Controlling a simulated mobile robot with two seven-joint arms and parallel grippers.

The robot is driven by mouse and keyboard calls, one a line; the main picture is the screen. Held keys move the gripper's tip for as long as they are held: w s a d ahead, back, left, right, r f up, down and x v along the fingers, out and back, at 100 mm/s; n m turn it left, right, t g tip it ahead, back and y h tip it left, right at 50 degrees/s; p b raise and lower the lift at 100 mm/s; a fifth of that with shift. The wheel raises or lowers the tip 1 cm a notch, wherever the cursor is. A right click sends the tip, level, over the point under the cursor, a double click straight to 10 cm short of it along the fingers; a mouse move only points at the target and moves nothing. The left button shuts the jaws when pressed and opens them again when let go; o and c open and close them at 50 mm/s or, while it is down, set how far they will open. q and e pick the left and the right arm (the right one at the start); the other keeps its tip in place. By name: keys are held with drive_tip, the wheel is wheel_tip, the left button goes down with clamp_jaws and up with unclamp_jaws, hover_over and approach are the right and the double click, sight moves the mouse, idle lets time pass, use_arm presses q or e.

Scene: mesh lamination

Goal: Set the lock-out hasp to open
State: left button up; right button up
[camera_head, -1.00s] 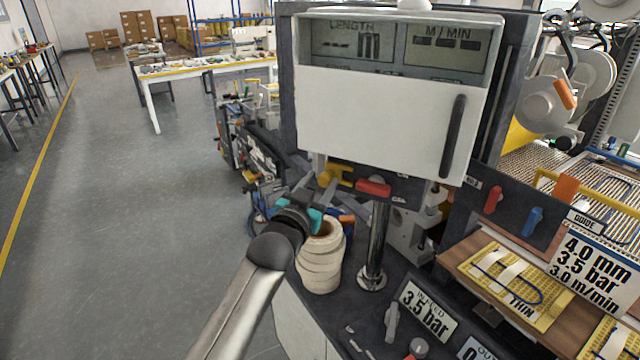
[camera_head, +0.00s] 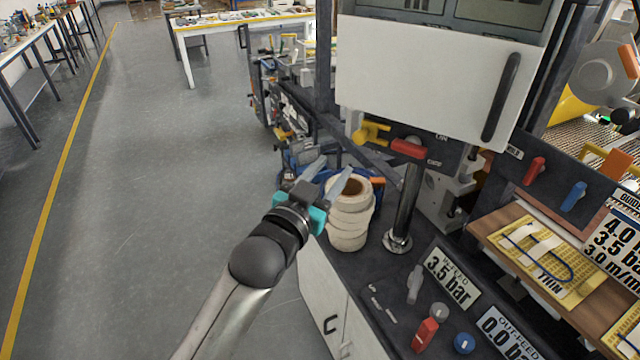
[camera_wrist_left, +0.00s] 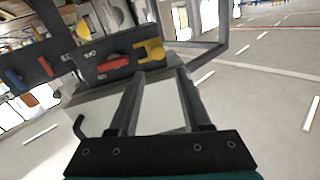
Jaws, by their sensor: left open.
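The yellow lock-out hasp (camera_head: 370,132) sits on the dark panel under the white cabinet, left of a red switch handle (camera_head: 408,149) marked ON and OFF. The hasp also shows in the left wrist view (camera_wrist_left: 152,52), just beyond the fingertips, with the red handle (camera_wrist_left: 115,64) left of it. I cannot tell its setting. My left gripper (camera_head: 328,172) is open and empty, below and left of the hasp and apart from it. Its two fingers (camera_wrist_left: 161,76) point toward the panel. My right gripper is not in view.
A stack of cream tape rolls (camera_head: 348,222) stands close right of my left gripper. The white cabinet (camera_head: 430,70) overhangs the panel. Open floor (camera_head: 150,180) lies to the left.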

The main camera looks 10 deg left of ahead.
use_arm(q)
drive_tip(key=shift+v, duration=1.9)
wheel_tip(320, 180, down, 21)
drive_tip(key=a+n+g+y+b, duration=0.1)
drive_tip(key=a+g+y+b, duration=0.1)
drive_tip(key=g+b, duration=0.15)
drive_tip(key=s+a+f+g+y+b, duration=0.15)
drive_tip(key=s+f, duration=0.25)
drive_tip(key=f, duration=0.8)
drive_tip(key=s+a+f+g+b, duration=0.25)
drive_tip(key=s+f, duration=0.25)
drive_tip(key=f, duration=0.6)
drive_tip(key=s+a+f+n+g+y+b, duration=0.1)
drive_tip(key=s+f+g+b, duration=0.1)
drive_tip(key=s+f, duration=0.7)
drive_tip(key=s+a+f+g+b, duration=0.2)
drive_tip(key=s+f+g, duration=0.1)
drive_tip(key=s+f, duration=0.6)
drive_tip(key=s+a+f+g+b, duration=0.1)
drive_tip(key=s+f, duration=0.3)
drive_tip(key=s, duration=0.4)
drive_tip(key=s+f+g+b, duration=0.2)
drive_tip(key=s+f, duration=0.2)
drive_tip(key=s, duration=0.4)
drive_tip(key=shift+s+a+f+n+g+y, duration=0.25)
drive_tip(key=shift+a+f+n+g+y, duration=0.05)
drive_tip(key=shift+a+n+g+y, duration=0.1)
